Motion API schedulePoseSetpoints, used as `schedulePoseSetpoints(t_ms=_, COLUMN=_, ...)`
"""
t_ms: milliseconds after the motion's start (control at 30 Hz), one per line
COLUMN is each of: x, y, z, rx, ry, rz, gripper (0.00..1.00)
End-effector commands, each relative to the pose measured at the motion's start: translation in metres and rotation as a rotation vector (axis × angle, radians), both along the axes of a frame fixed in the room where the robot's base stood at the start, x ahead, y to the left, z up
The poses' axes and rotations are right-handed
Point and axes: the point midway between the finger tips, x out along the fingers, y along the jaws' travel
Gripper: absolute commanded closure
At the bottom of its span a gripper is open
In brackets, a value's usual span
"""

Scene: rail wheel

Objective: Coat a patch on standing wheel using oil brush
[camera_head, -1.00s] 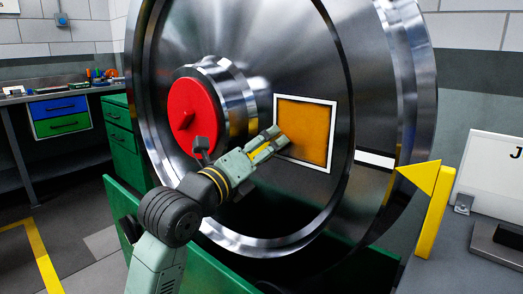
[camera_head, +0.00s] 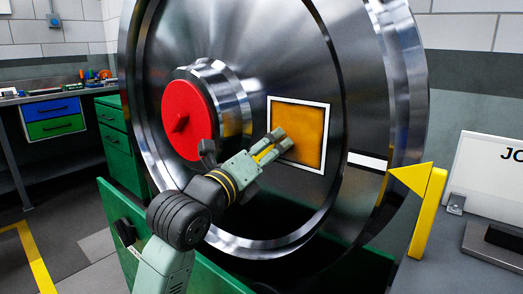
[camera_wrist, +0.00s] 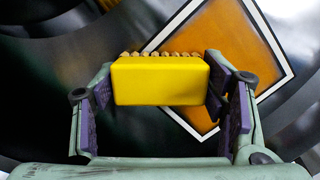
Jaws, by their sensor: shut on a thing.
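The standing wheel (camera_head: 290,60) is a large shiny steel disc with a red hub cap (camera_head: 188,120). On its face is an orange-brown patch (camera_head: 310,125) with a white square border, filled with colour nearly throughout. My gripper (camera_head: 272,147) is at the patch's left part in the head view. In the wrist view my gripper (camera_wrist: 160,90) is shut on the yellow oil brush (camera_wrist: 160,82), its purple pads at both sides. The bristle tips show along the brush's far edge, towards the wheel. Whether they touch the patch cannot be told. The brush hides part of the patch there.
A green stand (camera_head: 240,262) holds the wheel low down. A yellow pointer (camera_head: 425,200) stands at the wheel's right, near a grey table (camera_head: 450,265) with a white sign (camera_head: 490,175). A workbench (camera_head: 50,100) with drawers is at the far left.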

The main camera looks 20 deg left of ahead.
Motion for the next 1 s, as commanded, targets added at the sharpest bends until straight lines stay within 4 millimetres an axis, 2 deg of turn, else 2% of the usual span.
schedulePoseSetpoints(t_ms=200, x=-0.007, y=-0.018, z=0.001, rx=0.0, ry=-0.001, rz=-0.001, gripper=0.56)
schedulePoseSetpoints(t_ms=467, x=-0.011, y=-0.026, z=0.0, rx=0.0, ry=-0.001, rz=-0.001, gripper=0.56)
schedulePoseSetpoints(t_ms=800, x=-0.019, y=-0.054, z=0.001, rx=-0.001, ry=-0.001, rz=-0.001, gripper=0.56)
schedulePoseSetpoints(t_ms=1000, x=-0.021, y=-0.061, z=0.0, rx=-0.001, ry=0.0, rz=-0.001, gripper=0.56)
